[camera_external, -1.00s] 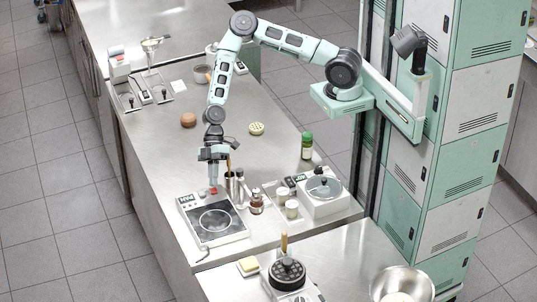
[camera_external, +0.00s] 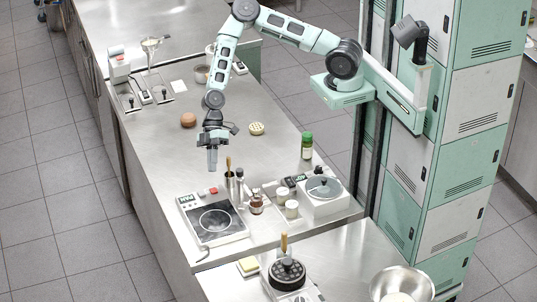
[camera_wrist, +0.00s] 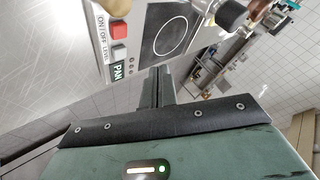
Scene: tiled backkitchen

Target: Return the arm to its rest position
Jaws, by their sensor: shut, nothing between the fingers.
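My gripper (camera_external: 212,163) is shut and empty. It points down and hangs in the air above the steel counter, behind the hot plate in the external view. In the wrist view my gripper (camera_wrist: 157,88) shows as two dark fingers pressed together. The arm reaches from the column at the right, up over the counter and down again.
Below my gripper stands the hot plate (camera_external: 200,236) with a red button. A utensil holder (camera_external: 234,184), jars (camera_external: 291,209) and a lidded cooker (camera_external: 322,202) stand to its right. A brown bun (camera_external: 188,120) and a pie (camera_external: 256,128) lie farther back.

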